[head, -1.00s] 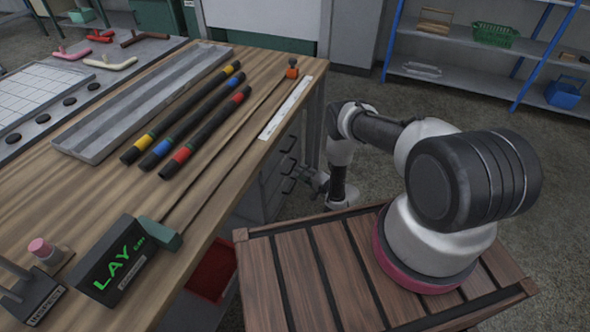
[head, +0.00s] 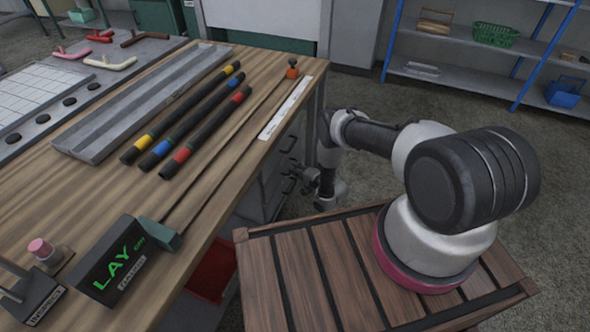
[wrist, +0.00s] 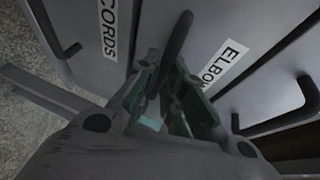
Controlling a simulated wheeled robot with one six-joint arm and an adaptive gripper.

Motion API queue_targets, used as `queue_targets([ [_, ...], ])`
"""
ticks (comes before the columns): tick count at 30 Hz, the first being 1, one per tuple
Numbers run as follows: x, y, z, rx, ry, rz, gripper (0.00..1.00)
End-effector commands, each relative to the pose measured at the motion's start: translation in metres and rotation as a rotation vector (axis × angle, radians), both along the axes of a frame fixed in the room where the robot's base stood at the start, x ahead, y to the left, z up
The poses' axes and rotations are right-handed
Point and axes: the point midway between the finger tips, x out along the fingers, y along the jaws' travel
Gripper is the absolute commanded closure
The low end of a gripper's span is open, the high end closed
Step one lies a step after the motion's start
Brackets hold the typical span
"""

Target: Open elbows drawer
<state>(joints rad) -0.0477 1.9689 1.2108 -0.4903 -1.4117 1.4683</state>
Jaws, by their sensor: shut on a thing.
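The elbows drawer (wrist: 255,40) has a grey front with a white label reading "ELBOW", its end cut off by my gripper. A dark bar handle (wrist: 178,40) stands on this front. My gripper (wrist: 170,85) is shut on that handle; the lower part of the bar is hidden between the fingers. In the head view my gripper (head: 307,180) is low beside the drawer stack under the workbench. The drawer front is mostly hidden there, and I cannot tell whether it stands out from the cabinet.
A neighbouring drawer labelled "CORDS" (wrist: 85,25) has its own handle (wrist: 66,50). Another handle (wrist: 285,115) is on the other side. The wooden workbench (head: 225,165) overhangs the drawers. A red bin (head: 212,270) is below it. Open floor (head: 370,90) lies beyond my arm.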

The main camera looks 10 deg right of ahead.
Motion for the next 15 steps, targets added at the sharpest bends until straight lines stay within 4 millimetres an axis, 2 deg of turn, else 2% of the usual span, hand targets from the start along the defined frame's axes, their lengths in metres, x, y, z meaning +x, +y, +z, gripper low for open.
queue_targets([
  [8, -0.005, -0.007, 0.0, 0.001, 0.0, -0.001, 1.0],
  [15, -0.028, -0.041, -0.001, 0.0, 0.003, -0.006, 1.0],
])
